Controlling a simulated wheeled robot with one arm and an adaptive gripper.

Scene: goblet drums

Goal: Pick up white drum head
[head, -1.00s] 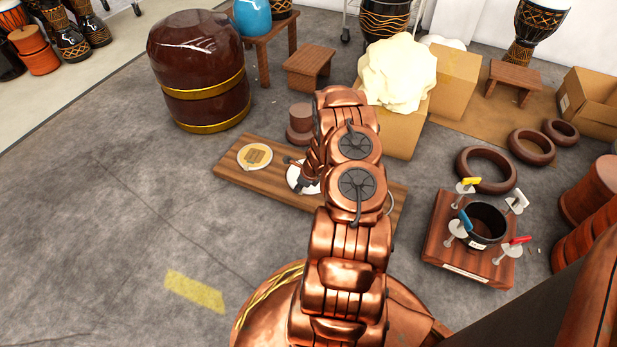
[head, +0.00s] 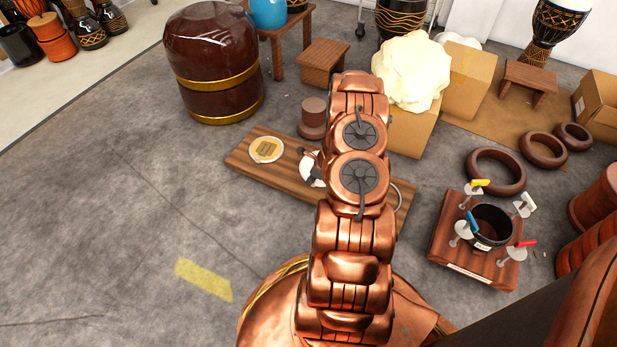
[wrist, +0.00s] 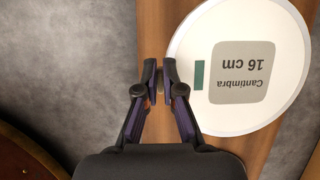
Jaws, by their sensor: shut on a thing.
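The white drum head (wrist: 228,95) is a flat round disc with a grey label reading "Cantimbra 16 cm", upside down in the wrist view. In the head view the white drum head (head: 309,172) shows beside my arm, which hides part of it. The exact contact is hard to see. Below is a wooden board (head: 240,162).
A cream disc with a tan mark (head: 266,150) lies at the board's left end. A brown stepped block (head: 312,118) stands behind the board. A clamped black ring on a wooden base (head: 490,226) stands right. Grey floor at left is clear.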

